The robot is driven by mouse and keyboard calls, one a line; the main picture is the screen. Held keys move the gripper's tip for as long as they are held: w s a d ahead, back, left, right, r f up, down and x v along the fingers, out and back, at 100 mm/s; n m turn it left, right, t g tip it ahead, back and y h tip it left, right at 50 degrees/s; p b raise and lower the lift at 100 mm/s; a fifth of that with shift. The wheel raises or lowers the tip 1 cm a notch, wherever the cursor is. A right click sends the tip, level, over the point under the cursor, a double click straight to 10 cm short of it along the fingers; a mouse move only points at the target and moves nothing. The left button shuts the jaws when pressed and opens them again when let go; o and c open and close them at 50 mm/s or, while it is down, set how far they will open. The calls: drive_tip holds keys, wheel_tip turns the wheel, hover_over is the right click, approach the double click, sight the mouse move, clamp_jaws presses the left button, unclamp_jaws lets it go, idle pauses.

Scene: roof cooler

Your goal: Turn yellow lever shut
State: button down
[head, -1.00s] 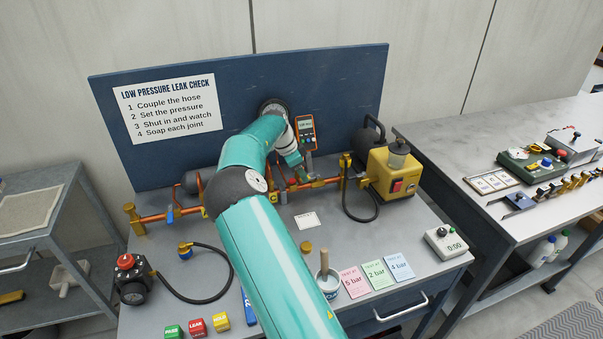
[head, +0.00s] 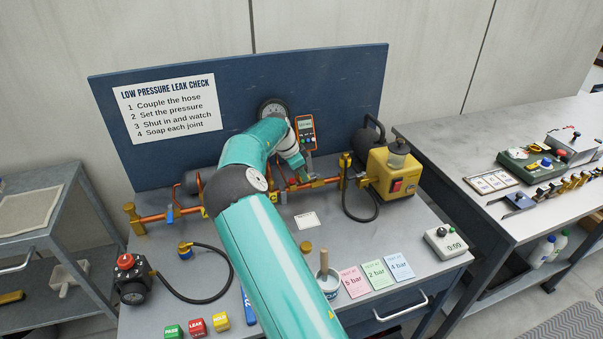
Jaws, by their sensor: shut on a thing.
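My gripper (head: 300,169) is at the copper and brass pipe run (head: 325,183), just below the multimeter-like orange meter (head: 306,132). My teal arm comes in over the bench from the front and hides much of the pipe's middle. The gripper is closed at the pipe, on what I take to be the yellow lever; fingertips and lever are too small and covered to make out clearly. A yellow upright fitting (head: 345,165) stands on the pipe to the right. A blue lever (head: 170,214) shows at the pipe's left.
A yellow pump (head: 390,173) stands right of the pipe. A black hose (head: 205,296), a brush pot (head: 328,283), cards and coloured blocks occupy the bench front.

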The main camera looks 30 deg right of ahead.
drive_tip(key=s+d+n+t+y, duration=0.3)
drive_tip(key=s+d+n+t, duration=0.1)
drive_tip(key=n, duration=1.3)
drive_tip(key=shift+s+t, duration=0.7)
drive_tip(key=shift+s, duration=0.55)
drive_tip(key=c, duration=1.4)
unclamp_jaws()
drive_tip(key=shift+o, duration=0.2)
drive_tip(key=shift+r, duration=0.1)
